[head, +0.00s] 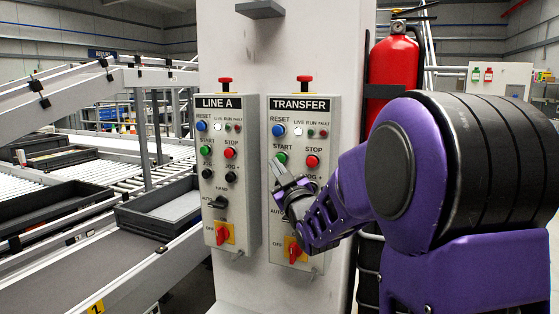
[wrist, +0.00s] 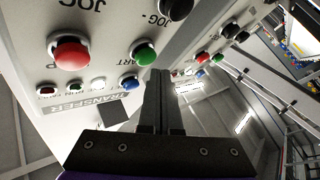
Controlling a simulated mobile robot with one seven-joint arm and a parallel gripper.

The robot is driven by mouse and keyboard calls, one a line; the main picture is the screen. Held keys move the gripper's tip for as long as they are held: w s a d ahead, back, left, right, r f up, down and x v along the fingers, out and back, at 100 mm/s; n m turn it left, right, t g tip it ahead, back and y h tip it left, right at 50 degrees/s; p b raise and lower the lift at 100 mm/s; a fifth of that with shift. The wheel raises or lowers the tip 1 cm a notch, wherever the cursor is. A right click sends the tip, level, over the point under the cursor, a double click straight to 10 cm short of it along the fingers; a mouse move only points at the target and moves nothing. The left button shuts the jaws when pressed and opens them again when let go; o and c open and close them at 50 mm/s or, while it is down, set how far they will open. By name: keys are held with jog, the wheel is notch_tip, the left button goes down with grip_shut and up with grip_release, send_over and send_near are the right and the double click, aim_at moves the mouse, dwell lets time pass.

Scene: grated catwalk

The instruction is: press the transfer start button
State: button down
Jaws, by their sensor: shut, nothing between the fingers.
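The TRANSFER panel (head: 328,200) is a pale box on the column, to the right of the LINE A panel. Its green start button (head: 282,157) sits under the START label, left of the red stop button (head: 313,161). My gripper (head: 276,164) is shut and empty, its tips just below and left of the green button. In the wrist view, where the panel is upside down, the green button (wrist: 145,53) is just up and left of the gripper's closed fingertips (wrist: 158,72). I cannot tell whether they touch the panel.
The blue reset button (head: 278,130) is above start. My gripper covers part of the panel's lower controls; a red rotary switch (head: 294,249) shows below. The LINE A panel (head: 250,200) stands close on the left. A fire extinguisher (head: 392,65) hangs at the right, behind my arm.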

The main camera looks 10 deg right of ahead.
jog(key=shift+w+d, duration=0.1)
dwell(0.3)
jog(key=shift+w+d+b, duration=0.15)
jog(key=shift+w+b, duration=0.1)
jog(key=shift+b, duration=0.25)
jog(key=shift+w+d, duration=0.5)
jog(key=shift+w, duration=0.15)
dwell(0.8)
dwell(0.3)
jog(key=shift+s+a+b, duration=0.75)
jog(key=shift+s+b, duration=0.25)
jog(key=shift+s, duration=0.1)
